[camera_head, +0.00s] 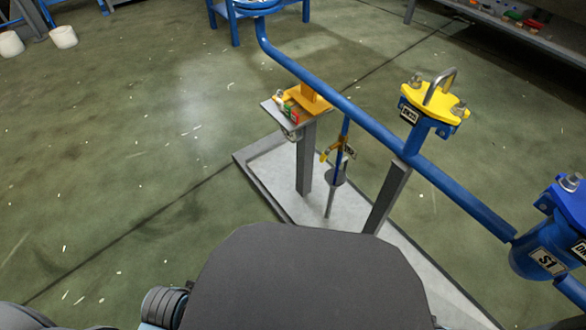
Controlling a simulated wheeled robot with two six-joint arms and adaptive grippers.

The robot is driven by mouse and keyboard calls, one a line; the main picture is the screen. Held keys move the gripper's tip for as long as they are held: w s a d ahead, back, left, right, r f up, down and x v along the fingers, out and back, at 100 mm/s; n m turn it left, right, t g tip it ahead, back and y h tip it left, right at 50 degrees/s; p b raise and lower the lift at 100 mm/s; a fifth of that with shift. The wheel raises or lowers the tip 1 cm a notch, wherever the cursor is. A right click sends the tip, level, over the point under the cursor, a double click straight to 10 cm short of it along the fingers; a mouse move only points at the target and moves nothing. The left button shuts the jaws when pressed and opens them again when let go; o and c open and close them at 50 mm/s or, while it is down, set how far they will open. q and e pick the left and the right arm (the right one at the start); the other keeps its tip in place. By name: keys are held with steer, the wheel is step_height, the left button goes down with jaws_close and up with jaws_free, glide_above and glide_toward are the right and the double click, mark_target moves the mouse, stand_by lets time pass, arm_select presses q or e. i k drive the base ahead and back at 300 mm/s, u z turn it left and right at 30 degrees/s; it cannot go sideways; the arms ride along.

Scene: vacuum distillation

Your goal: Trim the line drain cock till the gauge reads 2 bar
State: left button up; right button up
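A small cock with a yellow handle (331,151) sits on a thin blue pipe that drops from the long blue line (345,108). A dark tag hangs beside it, too small to read. A grey funnel-like piece (339,175) is just below the cock, with a thin stem going down towards the tray. I cannot make out a gauge face or any reading. Neither of my grippers shows in this view.
A post with a small shelf (272,108) stands left of the cock. A yellow-topped fitting (434,101) is on the line, and a blue vessel marked S1 (541,252) is at right. A pale floor tray (272,172) lies below.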

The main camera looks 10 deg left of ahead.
mark_target(324, 156)
steer(key=z, duration=1.95)
steer(key=k, duration=0.5)
steer(key=u, duration=0.85)
steer(key=i, duration=0.75)
steer(key=u, duration=0.25)
